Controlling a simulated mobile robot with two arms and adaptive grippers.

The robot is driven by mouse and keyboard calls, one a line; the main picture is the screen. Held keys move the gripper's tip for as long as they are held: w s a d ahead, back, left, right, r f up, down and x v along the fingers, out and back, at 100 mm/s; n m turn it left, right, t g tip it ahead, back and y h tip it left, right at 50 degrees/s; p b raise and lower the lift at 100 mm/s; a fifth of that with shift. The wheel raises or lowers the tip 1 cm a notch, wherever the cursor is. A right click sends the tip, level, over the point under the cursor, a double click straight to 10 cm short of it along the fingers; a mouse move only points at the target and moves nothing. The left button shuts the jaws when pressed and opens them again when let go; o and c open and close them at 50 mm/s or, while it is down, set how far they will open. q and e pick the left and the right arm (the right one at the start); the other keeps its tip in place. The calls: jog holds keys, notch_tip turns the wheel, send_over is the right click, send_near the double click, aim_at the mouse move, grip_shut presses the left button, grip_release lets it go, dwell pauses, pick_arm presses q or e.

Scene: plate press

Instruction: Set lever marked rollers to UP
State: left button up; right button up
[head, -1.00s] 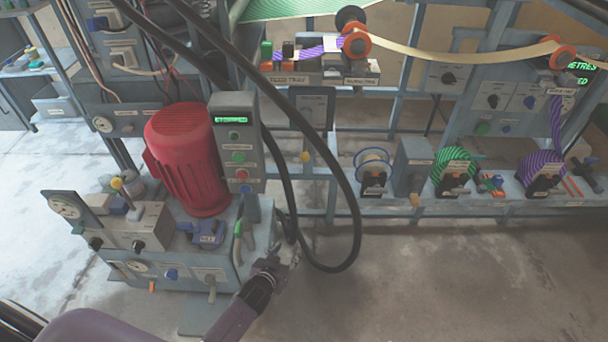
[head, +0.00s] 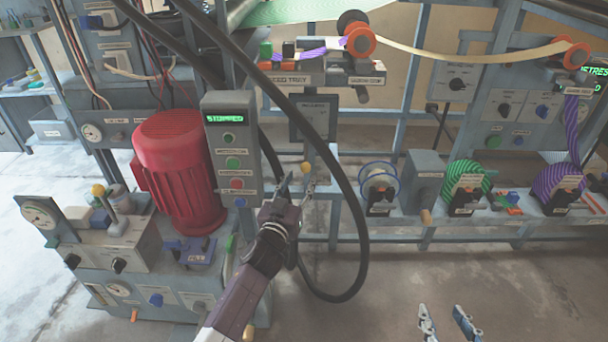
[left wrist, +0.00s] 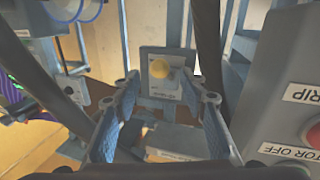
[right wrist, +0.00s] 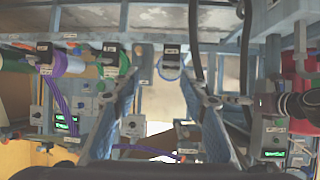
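A grey panel (head: 313,118) right of the control box carries a small label that seems to read "rollers", though it is blurred. A lever with a yellow knob (head: 306,168) sits at its lower end. The knob also shows in the left wrist view (left wrist: 158,68), ahead of the fingers. Whether the lever is up or down I cannot tell. My left gripper (head: 297,184) is open just below and left of the knob; its fingers (left wrist: 160,84) lie either side of it with nothing held. My right gripper (head: 446,316) is open and empty at the bottom right.
A thick black hose (head: 360,215) loops around the left gripper. The control box (head: 232,150) with a green "stopped" display and the red motor (head: 175,165) stand to the left. Spools (head: 378,182) line a low shelf to the right. The floor in front is clear.

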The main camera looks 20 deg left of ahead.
aim_at(304, 171)
pick_arm(q)
jog(key=shift+w+f+b, duration=0.1)
jog(key=shift+w+b, duration=0.45)
jog(key=shift+w, duration=1.75)
pick_arm(e)
jog(key=w+a+r+t+y, duration=0.1)
jog(key=w+r+t, duration=0.2)
jog(key=r, duration=0.3)
jog(key=shift+a+r+t, duration=0.25)
jog(key=shift+a+t, duration=0.05)
jog(key=shift+a, duration=0.05)
pick_arm(q)
jog(key=shift+c, duration=0.3)
grip_shut()
